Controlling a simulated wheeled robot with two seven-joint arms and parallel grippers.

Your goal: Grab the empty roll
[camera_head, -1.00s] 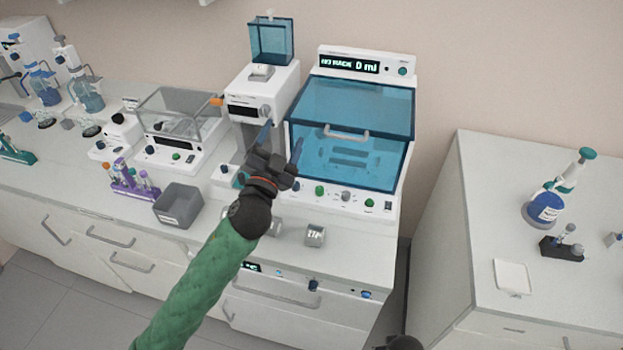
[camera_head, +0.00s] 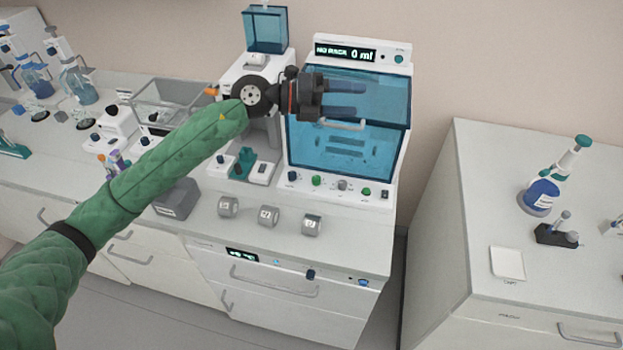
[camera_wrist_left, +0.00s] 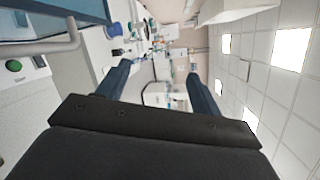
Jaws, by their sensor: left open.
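Three small grey, roll-like pieces stand in a row near the front edge of the bench in the head view: a left one (camera_head: 228,206), a middle one (camera_head: 268,215) and a right one (camera_head: 312,224). I cannot tell which, if any, is the empty roll. My left gripper (camera_head: 364,100) is open and empty, pointing right in front of the blue-lidded machine, above and apart from the pieces. Its two spread fingers also show in the left wrist view (camera_wrist_left: 160,75) with nothing between them. My right gripper is out of view.
The blue-lidded machine (camera_head: 340,150) with a grey handle stands behind the gripper. A grey open bin (camera_head: 176,198) is left of the pieces. A separate bench (camera_head: 480,220) with a blue bottle (camera_head: 541,196) stands at right, across a gap.

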